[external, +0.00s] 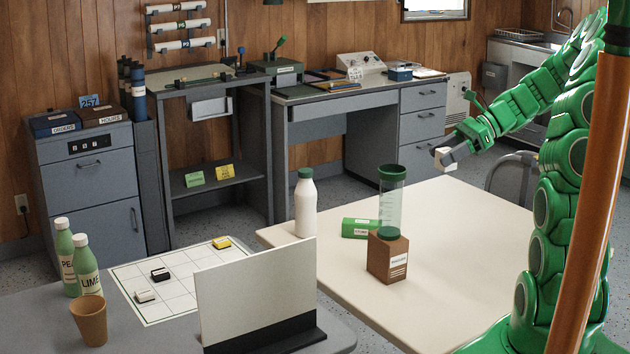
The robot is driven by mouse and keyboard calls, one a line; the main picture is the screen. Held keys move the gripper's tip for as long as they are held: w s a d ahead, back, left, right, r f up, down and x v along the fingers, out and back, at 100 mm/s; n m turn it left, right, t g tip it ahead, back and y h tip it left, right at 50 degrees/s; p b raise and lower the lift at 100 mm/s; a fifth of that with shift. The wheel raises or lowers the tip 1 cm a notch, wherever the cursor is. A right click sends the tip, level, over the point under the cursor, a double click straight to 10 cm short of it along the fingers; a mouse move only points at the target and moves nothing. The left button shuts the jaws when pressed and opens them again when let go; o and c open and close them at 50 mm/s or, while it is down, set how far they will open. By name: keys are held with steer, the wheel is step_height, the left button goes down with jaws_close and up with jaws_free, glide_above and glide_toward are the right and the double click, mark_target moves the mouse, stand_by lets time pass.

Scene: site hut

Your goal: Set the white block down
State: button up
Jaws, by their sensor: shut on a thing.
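My gripper (447,154) is at the end of the green arm, high over the far right part of the cream table (470,235). It is shut on a small white block (443,160), which is partly hidden by the grey fingers. The block is held in the air, clear of the tabletop.
An upright panel (258,290), two green bottles (85,265) and a brown cup (90,322) surround the sheet.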

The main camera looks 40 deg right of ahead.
step_height(320, 180, up, 2)
steer(key=shift+r, duration=0.25)
steer(key=shift+w+a, duration=0.15)
steer(key=shift+w, duration=0.2)
steer(key=shift+c, duration=1.3)
steer(key=w+a+n+g, duration=0.1)
steer(key=w+a, duration=0.7)
steer(key=w, duration=0.3)
steer(key=w+a, duration=0.8)
steer(key=w, duration=0.4)
steer(key=shift+m+t, duration=0.5)
steer(key=shift+m, duration=0.2)
steer(key=shift+s+d+f, duration=0.1)
steer(key=shift+d+f, duration=0.1)
steer(key=shift+f, duration=7.45)
steer(key=shift+s+d+f, duration=0.1)
steer(key=shift+d+f, duration=0.05)
steer(key=shift+f, duration=7.5)
steer(key=o, duration=1.2)
steer(key=shift+f, duration=0.15)
